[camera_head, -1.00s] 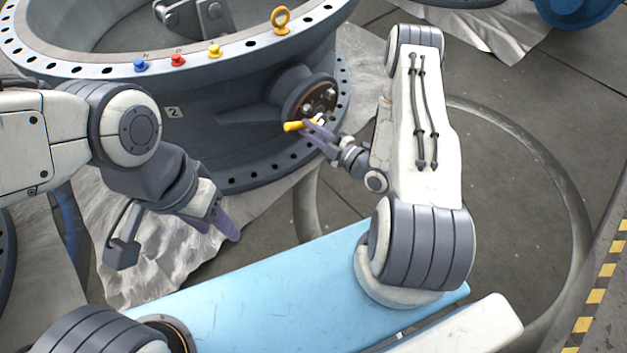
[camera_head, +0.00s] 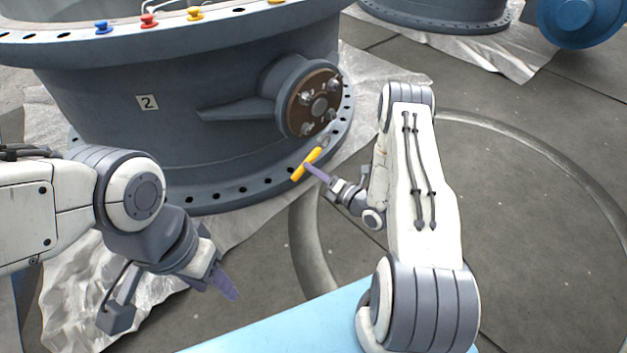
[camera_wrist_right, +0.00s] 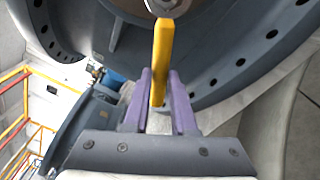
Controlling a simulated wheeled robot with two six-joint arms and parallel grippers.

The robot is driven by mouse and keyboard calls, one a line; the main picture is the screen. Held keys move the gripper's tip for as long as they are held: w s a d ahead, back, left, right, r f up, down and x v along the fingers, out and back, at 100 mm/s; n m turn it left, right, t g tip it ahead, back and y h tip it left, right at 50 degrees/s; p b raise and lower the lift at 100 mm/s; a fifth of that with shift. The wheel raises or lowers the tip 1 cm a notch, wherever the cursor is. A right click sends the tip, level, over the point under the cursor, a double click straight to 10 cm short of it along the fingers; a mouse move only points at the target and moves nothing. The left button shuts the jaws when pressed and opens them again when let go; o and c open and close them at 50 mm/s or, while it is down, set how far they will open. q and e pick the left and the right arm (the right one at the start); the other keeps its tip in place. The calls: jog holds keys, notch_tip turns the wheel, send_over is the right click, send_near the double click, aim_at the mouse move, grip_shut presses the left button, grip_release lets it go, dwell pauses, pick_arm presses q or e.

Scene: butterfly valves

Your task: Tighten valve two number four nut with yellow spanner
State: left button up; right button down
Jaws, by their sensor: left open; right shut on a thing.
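Valve two (camera_head: 110,140) is the large grey round body with the "2" label. Its brown side flange (camera_head: 318,103) carries several numbered nuts around a central boss. My right gripper (camera_head: 313,170) is shut on the yellow spanner (camera_head: 306,164), which is tilted and lies below the flange in the head view, apart from the nuts there. In the right wrist view the spanner (camera_wrist_right: 162,60) points up from between the purple fingers (camera_wrist_right: 160,100), with a grey metal end at the top edge, partly cut off. My left gripper (camera_head: 222,282) is open and empty, left of the spanner.
Blue, red and yellow knobs (camera_head: 148,20) sit on valve two's top rim. Crumpled foil sheeting (camera_head: 85,265) lies under the valve. Another grey valve (camera_head: 440,15) and a blue round body (camera_head: 580,22) stand behind. The floor at right is clear.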

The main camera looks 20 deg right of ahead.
jog(key=shift+b+x, duration=0.55)
jog(key=shift+x, duration=1.65)
jog(key=shift+w+r, duration=0.1)
jog(key=shift+w, duration=0.3)
jog(key=shift+w+a, duration=0.1)
jog(key=shift+w, duration=0.35)
jog(key=shift+w+a, duration=0.1)
jog(key=shift+w, duration=0.1)
jog(key=shift+w+a, duration=0.1)
jog(key=shift+w, duration=0.2)
jog(key=shift+r, duration=0.1)
